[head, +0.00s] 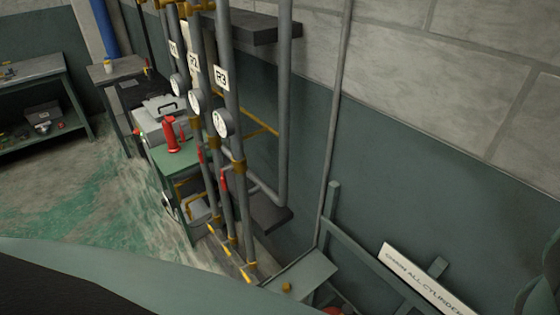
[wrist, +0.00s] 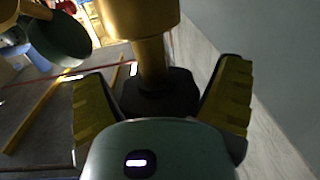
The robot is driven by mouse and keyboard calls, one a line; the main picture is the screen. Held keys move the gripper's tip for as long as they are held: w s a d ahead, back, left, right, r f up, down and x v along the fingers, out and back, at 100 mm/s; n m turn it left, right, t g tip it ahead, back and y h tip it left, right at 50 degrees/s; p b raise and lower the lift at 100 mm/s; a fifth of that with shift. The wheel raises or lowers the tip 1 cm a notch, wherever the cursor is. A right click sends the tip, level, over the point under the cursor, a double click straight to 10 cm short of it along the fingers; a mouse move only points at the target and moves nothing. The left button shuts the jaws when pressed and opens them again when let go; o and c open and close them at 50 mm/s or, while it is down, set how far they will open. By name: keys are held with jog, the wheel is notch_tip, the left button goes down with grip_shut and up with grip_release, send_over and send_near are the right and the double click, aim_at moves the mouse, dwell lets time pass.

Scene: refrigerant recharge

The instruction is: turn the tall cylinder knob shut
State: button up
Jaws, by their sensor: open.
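In the wrist view, my gripper (wrist: 163,92) is open, with one yellow-padded finger on each side. A dark, faceted knob-like part (wrist: 158,97) lies between the fingers, below a brass stem and body (wrist: 139,18). I see gaps between it and both fingers, but cannot tell its depth relative to the fingertips. The wrist housing hides its near side. I cannot tell for sure whether this is the tall cylinder's knob. My gripper does not show in the head view, and no tall cylinder can be made out clearly there.
In the head view, upright pipes with gauges (head: 222,123) stand near the wall, with a red tool (head: 171,135) on a green stand behind. A sign about cylinders (head: 428,279) hangs on a rail at lower right. In the wrist view, a dark green round object (wrist: 60,42) is at upper left.

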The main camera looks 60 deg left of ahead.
jog(key=shift+d+r, duration=0.1)
jog(key=c, duration=1.3)
jog(key=shift+o, duration=0.2)
jog(key=shift+m+g, duration=0.3)
jog(key=shift+g, duration=0.2)
